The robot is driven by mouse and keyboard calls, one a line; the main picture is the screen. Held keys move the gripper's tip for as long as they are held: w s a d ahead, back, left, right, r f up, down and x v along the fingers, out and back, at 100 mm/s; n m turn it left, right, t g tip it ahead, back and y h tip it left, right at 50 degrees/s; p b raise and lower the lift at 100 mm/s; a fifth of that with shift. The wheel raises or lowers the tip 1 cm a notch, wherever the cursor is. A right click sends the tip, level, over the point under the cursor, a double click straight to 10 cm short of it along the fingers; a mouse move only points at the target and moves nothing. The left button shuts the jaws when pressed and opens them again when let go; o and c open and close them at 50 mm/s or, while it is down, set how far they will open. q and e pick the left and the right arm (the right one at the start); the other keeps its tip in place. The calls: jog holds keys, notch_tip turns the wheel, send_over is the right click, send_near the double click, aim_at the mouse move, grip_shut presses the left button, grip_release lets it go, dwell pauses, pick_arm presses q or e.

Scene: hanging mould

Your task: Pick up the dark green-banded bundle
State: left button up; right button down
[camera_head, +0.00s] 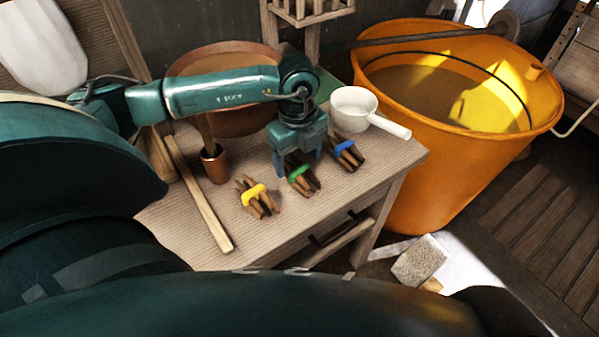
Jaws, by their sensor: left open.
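The dark green-banded bundle (301,177) lies on the wooden table, a cluster of brown sticks held by a green band. My left gripper (297,166) reaches down over it from above, with its fingers open on either side of the bundle's far part. I cannot tell whether the fingers touch it. A yellow-banded bundle (256,196) lies to the left, and a blue-banded bundle (345,154) lies close on the right. My right gripper is not in view.
The table (200,245) also holds a wooden bar (200,195), a copper cup (214,164), a large brown bowl (235,122) and a white saucepan (354,108). A large orange tub (440,185) stands to the right. The table front is clear.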

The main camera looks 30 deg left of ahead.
aim_at(300, 169)
pick_arm(q)
notch_tip(300, 169, down, 5)
jog(key=shift+w+d+r, duration=0.1)
jog(key=shift+w+r, duration=0.05)
jog(key=shift+r, duration=0.05)
jog(key=c, duration=1.1)
jog(key=shift+r, duration=0.1)
